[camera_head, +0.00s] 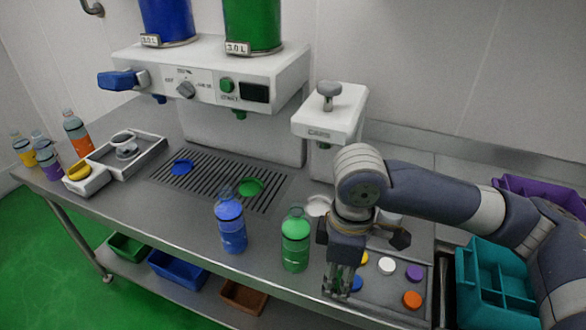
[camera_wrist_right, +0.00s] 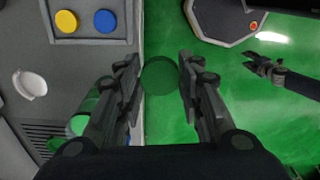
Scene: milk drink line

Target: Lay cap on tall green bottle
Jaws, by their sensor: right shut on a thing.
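The tall green bottle (camera_head: 295,243) stands upright near the table's front edge, left of my right gripper (camera_head: 341,284). Part of a green bottle (camera_wrist_right: 88,112) also shows in the right wrist view, left of the fingers. My right gripper is shut on a round dark green cap (camera_wrist_right: 160,76), held between its fingertips over the green floor, beyond the table edge in that view. In the head view the cap is not clearly visible. My left gripper (camera_wrist_right: 258,66) shows small at the right of the wrist view; its jaws are too small to judge.
A blue bottle (camera_head: 231,225) stands left of the green one. A cap tray (camera_head: 385,290) holds white, purple, orange, blue and yellow caps. A teal crate (camera_head: 490,280) is at right. The dispenser (camera_head: 215,90) and drain grate (camera_head: 215,183) lie behind.

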